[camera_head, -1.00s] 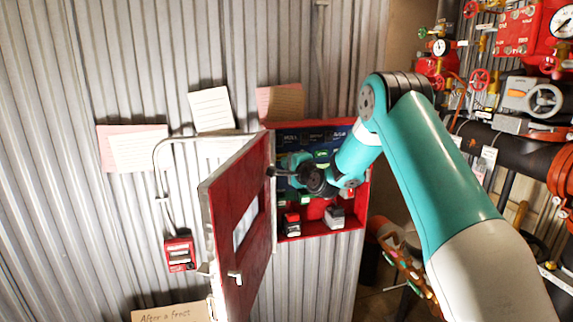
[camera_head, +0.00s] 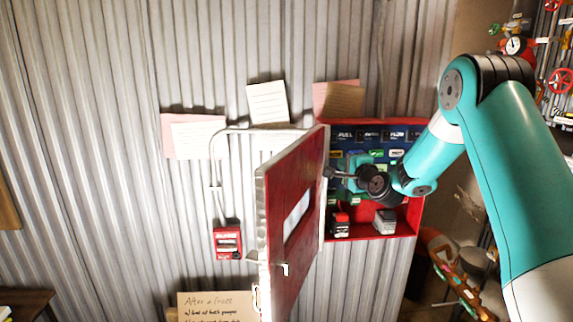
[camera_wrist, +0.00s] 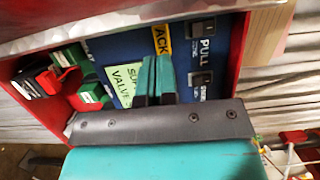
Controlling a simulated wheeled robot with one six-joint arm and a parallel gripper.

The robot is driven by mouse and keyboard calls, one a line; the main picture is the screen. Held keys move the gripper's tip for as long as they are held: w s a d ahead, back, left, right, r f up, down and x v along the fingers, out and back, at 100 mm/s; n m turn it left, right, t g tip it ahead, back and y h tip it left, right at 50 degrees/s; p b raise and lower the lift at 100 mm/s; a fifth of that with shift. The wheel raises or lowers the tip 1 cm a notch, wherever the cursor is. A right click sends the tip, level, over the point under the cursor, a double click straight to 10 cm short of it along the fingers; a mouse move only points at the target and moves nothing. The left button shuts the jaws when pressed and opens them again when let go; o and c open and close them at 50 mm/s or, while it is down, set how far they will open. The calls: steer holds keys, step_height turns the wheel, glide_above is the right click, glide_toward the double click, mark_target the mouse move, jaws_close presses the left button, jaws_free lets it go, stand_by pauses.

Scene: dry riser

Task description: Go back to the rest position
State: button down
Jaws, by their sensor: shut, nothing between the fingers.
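My gripper (camera_wrist: 155,85) is shut and empty in the wrist view, its two teal and black fingers together in front of the blue label panel (camera_wrist: 120,55) inside the red cabinet. In the head view my gripper is mostly hidden behind my wrist, at the mouth of the open red cabinet (camera_head: 413,215). The cabinet door (camera_head: 290,245) is swung open towards the left. I cannot tell whether the fingertips touch the panel.
A red wall box (camera_head: 228,242) with a conduit is left of the door. Papers (camera_head: 268,102) hang on the corrugated wall. Small black-and-red (camera_head: 340,222) and grey (camera_head: 385,221) items stand on the cabinet floor. Red valves and pipes (camera_head: 515,45) are at the right.

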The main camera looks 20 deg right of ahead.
steer(key=s+a+f+n+g+y, duration=0.2)
steer(key=s+a+f+n+g, duration=0.2)
steer(key=s+a+n+g, duration=0.6)
steer(key=s+a+f+n+g+b, duration=0.1)
steer(key=s+a+n+g, duration=0.15)
steer(key=s, duration=0.55)
steer(key=s+a+f+n+g+h, duration=0.1)
steer(key=s+n, duration=0.2)
steer(key=s, duration=0.4)
steer(key=s+a+f+n+g+b, duration=0.1)
steer(key=s+f+n+g, duration=0.15)
steer(key=s, duration=0.55)
steer(key=s+a+r+n+g+y+b, duration=0.1)
steer(key=s+a+n+g+y+b, duration=0.1)
steer(key=s+a+n+b, duration=0.4)
steer(key=s+a+n+y, duration=0.1)
steer(key=s+a, duration=0.3)
steer(key=a, duration=0.3)
steer(key=shift+a+r+y, duration=0.15)
steer(key=shift+r+y, duration=0.05)
steer(key=shift+y, duration=0.1)
